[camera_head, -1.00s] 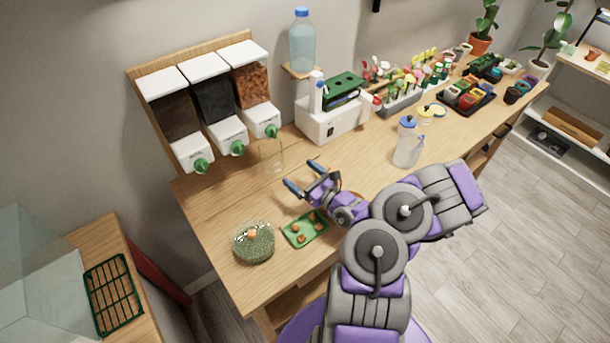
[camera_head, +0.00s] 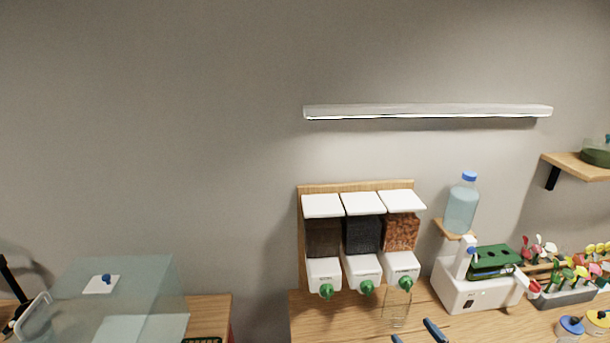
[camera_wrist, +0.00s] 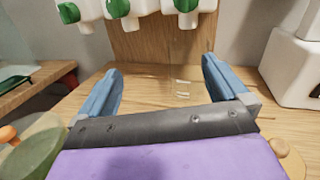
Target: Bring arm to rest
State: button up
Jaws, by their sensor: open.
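My gripper shows only by its blue fingertips (camera_head: 416,334) at the bottom edge of the head view; the rest of my arm is out of that frame. In the wrist view my gripper (camera_wrist: 160,80) is open, its two blue fingers spread wide with nothing between them. Beyond the fingers are the wooden tabletop and a clear glass (camera_head: 396,306) under the right dispenser. In the wrist view the glass is only faintly seen, between and past the fingers.
Three dispensers with green knobs (camera_head: 362,240) hang on a wooden board. A white machine (camera_head: 466,294) stands to their right, with a water bottle (camera_head: 461,205) on a small shelf behind it. A glass case (camera_head: 115,300) is at the left. A green dish (camera_wrist: 30,155) is near my gripper's left side.

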jog(key=w+a+r+n+g+y, duration=0.1)
jog(key=a+r+n+g+y, duration=0.1)
jog(key=a+r+n+y, duration=0.45)
jog(key=s+a+r+n+g+y, duration=0.1)
jog(key=s+a+r+n+g, duration=0.35)
jog(key=a, duration=0.25)
jog(key=s+a+r+n+g+y, duration=0.25)
jog(key=a+n+g, duration=0.2)
jog(key=a, duration=0.25)
jog(key=s+a+r+n+g+y, duration=0.1)
jog(key=s+a+r+n+g, duration=0.35)
jog(key=a, duration=0.35)
jog(key=s+a+f+n+g+h, duration=0.15)
jog(key=s+n+g+h, duration=0.55)
jog(key=s, duration=0.8)
jog(key=s+d+r+n+t+h, duration=0.2)
jog(key=s+d+n+t+h, duration=0.1)
jog(key=s+d+h, duration=0.5)
jog(key=d+n+h, duration=0.1)
jog(key=d, duration=0.2)
jog(key=shift+h, duration=0.4)
jog(key=shift+s, duration=0.1)
jog(key=shift+c, duration=0.3)
